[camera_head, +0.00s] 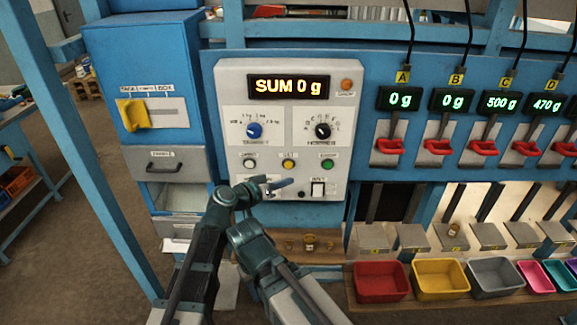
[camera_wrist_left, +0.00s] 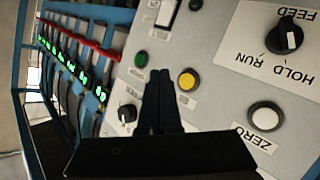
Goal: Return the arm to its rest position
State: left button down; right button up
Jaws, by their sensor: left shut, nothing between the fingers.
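My left gripper (camera_head: 283,184) is in front of the grey control panel (camera_head: 232,88), just below its yellow button (camera_head: 288,164) in the head view. In the left wrist view the gripper's dark fingers (camera_wrist_left: 160,78) are together with nothing between them, pointing at the panel. The yellow button (camera_wrist_left: 187,81) shows just right of the fingertips and a green button (camera_wrist_left: 141,59) to their upper left. Whether the fingertips touch the panel I cannot tell. My right gripper is not seen.
The panel display (camera_head: 289,87) reads "SUM 0 g". A blue cabinet (camera_head: 140,60) with a yellow lever (camera_head: 133,114) stands at left, above an open drawer (camera_head: 175,197). Red levers (camera_head: 390,146) and small displays are at right, above coloured bins (camera_head: 380,282).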

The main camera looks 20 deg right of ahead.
pick_arm(q)
jog(key=s+a+f+n+g+y, duration=0.2)
jog(key=s+a+f+y, duration=0.3)
jog(key=a, duration=0.7)
jog(key=s+a+f+n+g+y, duration=0.2)
jog(key=s+a+f+g+y, duration=0.25)
jog(key=a, duration=0.65)
jog(key=s+a+f+n+y, duration=0.3)
jog(key=s+a+f, duration=0.4)
jog(key=a, duration=0.5)
jog(key=s+d+f+m+g+y+b, duration=0.1)
jog(key=s+d+f+m+b, duration=0.3)
jog(key=d+f+b, duration=0.7)
jog(key=shift+s+b, duration=0.55)
jog(key=shift+s, duration=0.4)
